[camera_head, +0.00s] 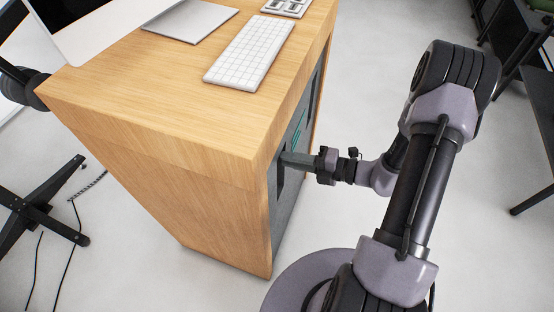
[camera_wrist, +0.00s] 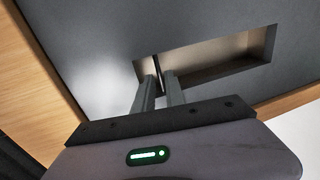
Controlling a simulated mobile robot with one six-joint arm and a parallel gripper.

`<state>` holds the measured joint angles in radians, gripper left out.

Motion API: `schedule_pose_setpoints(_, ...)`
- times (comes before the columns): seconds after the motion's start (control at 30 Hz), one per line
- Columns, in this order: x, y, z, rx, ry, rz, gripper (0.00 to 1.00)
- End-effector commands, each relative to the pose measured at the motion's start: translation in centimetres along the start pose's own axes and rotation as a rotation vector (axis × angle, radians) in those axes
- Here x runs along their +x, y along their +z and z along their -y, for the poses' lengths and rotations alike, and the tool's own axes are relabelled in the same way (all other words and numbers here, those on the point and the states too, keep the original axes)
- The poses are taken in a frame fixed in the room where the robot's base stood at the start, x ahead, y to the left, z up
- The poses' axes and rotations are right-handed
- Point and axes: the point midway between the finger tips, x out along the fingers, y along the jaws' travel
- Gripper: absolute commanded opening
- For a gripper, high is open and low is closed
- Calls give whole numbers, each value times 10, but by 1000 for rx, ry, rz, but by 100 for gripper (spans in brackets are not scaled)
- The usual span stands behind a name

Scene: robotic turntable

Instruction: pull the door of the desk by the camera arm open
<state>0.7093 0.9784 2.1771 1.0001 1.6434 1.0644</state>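The desk has a wooden top (camera_head: 190,95). A dark grey door panel (camera_wrist: 105,60) is set in its side and looks shut, flush with the wooden frame. The door has a long rectangular recess (camera_wrist: 225,62). My gripper (camera_head: 285,158) reaches the door from the right in the head view. In the wrist view, my gripper's two fingers (camera_wrist: 158,78) stand a small gap apart, with their tips at the left end of the recess. I see nothing clearly held between them. Whether the tips touch the recess walls cannot be told.
A white keyboard (camera_head: 248,52), a grey flat pad (camera_head: 190,20) and a monitor lie or stand on the desk top. A black stand base with cables (camera_head: 40,215) is on the floor at left. Dark furniture (camera_head: 520,60) stands at right. The floor between is clear.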

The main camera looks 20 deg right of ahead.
Motion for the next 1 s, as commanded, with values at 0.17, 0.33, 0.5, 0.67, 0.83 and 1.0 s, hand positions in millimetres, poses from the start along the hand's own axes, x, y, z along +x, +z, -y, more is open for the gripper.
schedule_pose_setpoints(0.17, 30, -1, 2, -1, 0, -3, 15)
schedule_pose_setpoints(0.33, 41, 0, 0, -1, 0, -1, 15)
schedule_pose_setpoints(0.5, 43, 0, -1, -1, 0, -1, 15)
schedule_pose_setpoints(0.67, 42, 0, -1, -1, 0, -1, 4)
schedule_pose_setpoints(0.83, 42, 0, -1, -1, 0, -1, 0)
schedule_pose_setpoints(1.0, 42, 0, -1, -1, 0, -1, 0)
